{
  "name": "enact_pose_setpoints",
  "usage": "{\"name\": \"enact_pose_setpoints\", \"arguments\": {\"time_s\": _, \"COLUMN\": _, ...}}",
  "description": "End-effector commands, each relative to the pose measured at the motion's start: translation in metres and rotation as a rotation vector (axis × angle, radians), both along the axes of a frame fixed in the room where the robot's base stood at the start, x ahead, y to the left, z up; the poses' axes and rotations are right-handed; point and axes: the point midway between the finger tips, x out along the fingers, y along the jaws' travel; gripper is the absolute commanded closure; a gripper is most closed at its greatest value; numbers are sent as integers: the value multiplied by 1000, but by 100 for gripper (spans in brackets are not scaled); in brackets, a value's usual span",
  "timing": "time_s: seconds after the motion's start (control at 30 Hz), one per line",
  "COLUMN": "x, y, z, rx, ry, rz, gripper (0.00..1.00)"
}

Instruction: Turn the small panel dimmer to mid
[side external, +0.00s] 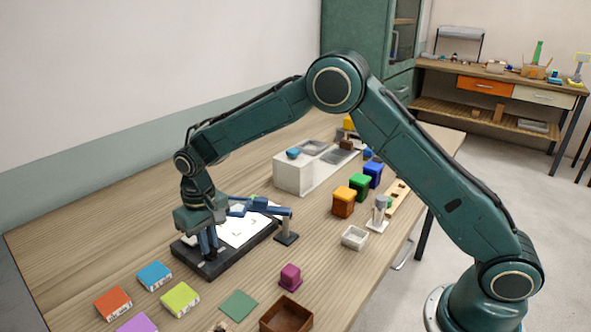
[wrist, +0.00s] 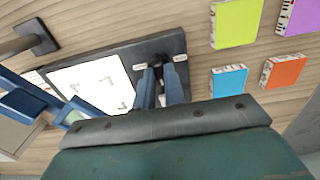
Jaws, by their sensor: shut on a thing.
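The small panel is a black slab (side external: 222,264) with a lit white face (side external: 238,232). It lies flat on the table and also shows in the wrist view (wrist: 120,52). My gripper (side external: 209,252) points down over the slab's near-left end. In the wrist view my gripper (wrist: 161,80) is shut on the dimmer, a small dark knob (wrist: 158,66) mostly hidden between the fingers. Small pale labels (wrist: 181,58) sit on either side of it. I cannot read the dimmer's setting. In the side view the fingers hide the knob.
A blue arm on a dark stand (side external: 287,238) reaches over the panel's far right. Orange (side external: 113,304), blue (side external: 154,275) and lime (side external: 180,299) boxes lie in front of the panel. A brown tray (side external: 286,316), magenta block (side external: 290,277) and white dish (side external: 354,238) stand to the right.

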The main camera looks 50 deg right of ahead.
Motion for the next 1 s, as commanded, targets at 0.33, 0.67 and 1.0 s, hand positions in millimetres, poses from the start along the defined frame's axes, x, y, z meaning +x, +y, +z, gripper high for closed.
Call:
{"name": "enact_pose_setpoints", "arguments": {"time_s": 0.33, "x": 0, "y": 0, "z": 1, "rx": 0, "ry": -2, "rz": 1, "gripper": 67}}
{"name": "enact_pose_setpoints", "arguments": {"time_s": 0.67, "x": 1, "y": 0, "z": 10, "rx": 1, "ry": -4, "rz": 1, "gripper": 67}}
{"name": "enact_pose_setpoints", "arguments": {"time_s": 1.0, "x": 1, "y": 0, "z": 56, "rx": 2, "ry": -6, "rz": 1, "gripper": 67}}
